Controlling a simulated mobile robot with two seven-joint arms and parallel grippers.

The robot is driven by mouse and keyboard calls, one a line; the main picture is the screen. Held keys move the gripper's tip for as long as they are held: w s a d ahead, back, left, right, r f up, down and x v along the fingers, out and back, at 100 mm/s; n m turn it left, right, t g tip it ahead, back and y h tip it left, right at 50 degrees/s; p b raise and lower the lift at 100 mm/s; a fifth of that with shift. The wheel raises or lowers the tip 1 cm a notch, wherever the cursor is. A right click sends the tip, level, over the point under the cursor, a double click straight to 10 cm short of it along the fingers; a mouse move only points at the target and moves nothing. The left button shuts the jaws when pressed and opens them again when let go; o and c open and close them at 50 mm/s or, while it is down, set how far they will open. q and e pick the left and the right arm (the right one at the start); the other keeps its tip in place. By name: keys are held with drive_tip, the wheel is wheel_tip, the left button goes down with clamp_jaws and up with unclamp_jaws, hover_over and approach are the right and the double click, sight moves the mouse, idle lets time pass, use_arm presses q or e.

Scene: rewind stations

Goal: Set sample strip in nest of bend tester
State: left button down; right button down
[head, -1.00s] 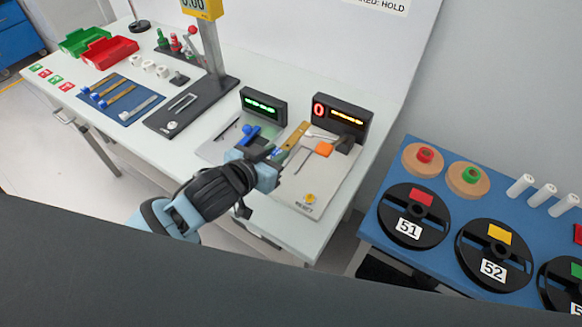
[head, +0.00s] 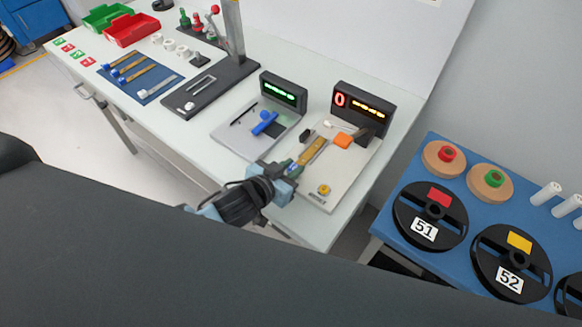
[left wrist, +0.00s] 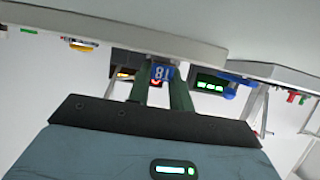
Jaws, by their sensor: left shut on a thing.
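The bend tester is the right-hand station in the head view, a light base plate (head: 352,162) with a dark display (head: 361,109) showing a red 0 and amber marks. My left gripper (head: 288,170) is at the plate's front-left edge, shut on a tan sample strip (head: 314,150). The strip points away from the gripper, over the plate toward the orange block (head: 343,141). In the left wrist view the green fingers (left wrist: 161,84) flank a blue numbered tag (left wrist: 161,72). The nest is not clearly visible, and I cannot tell if the strip touches it. My right gripper is out of view.
A second station with a green display (head: 284,91) and a blue part (head: 265,123) stands close on the left. A yellow button (head: 324,189) is near the plate's front. A blue mat (head: 158,92) holds more strips. A blue table (head: 405,178) with reels stands at right.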

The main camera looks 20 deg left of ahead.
use_arm(q)
drive_tip(key=shift+f, duration=0.2)
drive_tip(key=shift+f, duration=0.15)
drive_tip(key=c, duration=1.3)
unclamp_jaws()
drive_tip(key=shift+o, duration=0.2)
drive_tip(key=shift+s+a+r, duration=0.1)
drive_tip(key=shift+s+r, duration=0.1)
drive_tip(key=shift+r, duration=0.15)
drive_tip(key=v, duration=1.1)
drive_tip(key=shift+s, duration=0.3)
drive_tip(key=s+a+f+n+g+y, duration=0.1)
drive_tip(key=s+f+g, duration=0.1)
drive_tip(key=s+f, duration=0.7)
drive_tip(key=s+a+f+n+g+y, duration=0.1)
drive_tip(key=s+a+f, duration=0.1)
drive_tip(key=s+f, duration=0.6)
wheel_tip(320, 180, down, 4)
drive_tip(key=shift+s+r+g+y, duration=0.15)
drive_tip(key=shift+s+g+y, duration=0.15)
drive_tip(key=shift+s+g, duration=0.1)
